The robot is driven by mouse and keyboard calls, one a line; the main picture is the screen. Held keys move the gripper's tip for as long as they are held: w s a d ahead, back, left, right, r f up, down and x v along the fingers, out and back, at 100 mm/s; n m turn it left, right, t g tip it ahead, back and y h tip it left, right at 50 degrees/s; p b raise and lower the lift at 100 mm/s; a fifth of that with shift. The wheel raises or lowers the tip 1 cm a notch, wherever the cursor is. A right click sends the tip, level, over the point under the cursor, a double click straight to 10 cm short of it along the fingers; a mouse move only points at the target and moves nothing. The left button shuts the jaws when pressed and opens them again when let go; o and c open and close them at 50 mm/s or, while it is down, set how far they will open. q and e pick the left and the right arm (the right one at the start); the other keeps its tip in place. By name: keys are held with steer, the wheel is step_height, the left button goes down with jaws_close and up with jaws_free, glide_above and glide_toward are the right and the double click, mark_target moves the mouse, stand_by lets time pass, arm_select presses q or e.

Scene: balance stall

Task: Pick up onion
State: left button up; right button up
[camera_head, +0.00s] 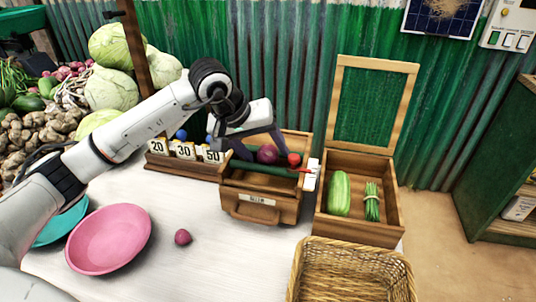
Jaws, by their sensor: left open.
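A round purple onion (267,154) sits in the upper part of a wooden box with a drawer-like front (262,205). A smaller reddish-purple onion-like bulb (183,237) lies on the white table, right of a pink bowl. My left gripper (261,149) reaches in from the left over the wooden box. It is open, with its dark fingers around or just above the purple onion; I cannot tell whether they touch it. A red round thing (294,159) lies just right of the onion. My right gripper is not in view.
The pink bowl (108,238) stands at the left front. A lidded wooden box (359,228) holds a green gourd (339,193) and green beans (371,202). A wicker basket (350,246) is at the front right. Number blocks (184,151) stand behind.

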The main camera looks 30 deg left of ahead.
mark_target(264, 151)
arm_select(q)
steer(key=c, duration=1.2)
step_height(264, 151, up, 10)
